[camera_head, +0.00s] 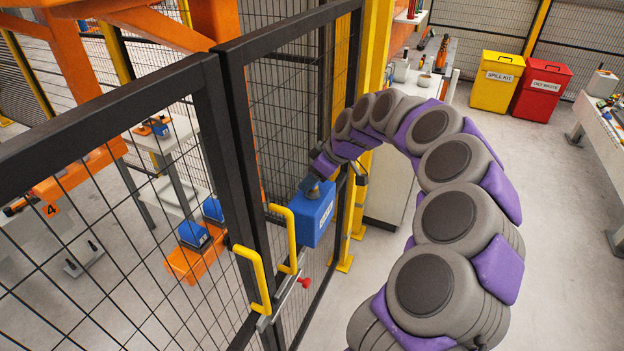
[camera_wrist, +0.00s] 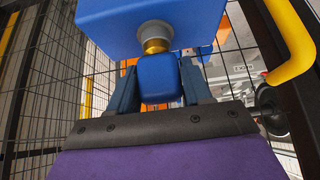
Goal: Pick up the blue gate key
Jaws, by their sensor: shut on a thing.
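The blue gate key (camera_wrist: 158,80) shows in the middle of the wrist view, between the two fingers of my gripper (camera_wrist: 160,92). My gripper is shut on its blue head. A brass-coloured part above the head meets a grey round socket (camera_wrist: 154,34) on the blue lock box (camera_wrist: 150,12). How deep the key sits in the socket cannot be told. In the head view the blue lock box (camera_head: 315,213) is on the fence gate, and my gripper (camera_head: 314,182) is at its top. The key is mostly hidden there.
Black mesh gate panels (camera_head: 225,180) with yellow handles (camera_head: 255,278) stand close to the box. A red knob (camera_head: 305,282) sits below it. A yellow post (camera_head: 368,90) is behind my arm. Yellow (camera_head: 497,85) and red bins (camera_head: 540,92) stand at the back right.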

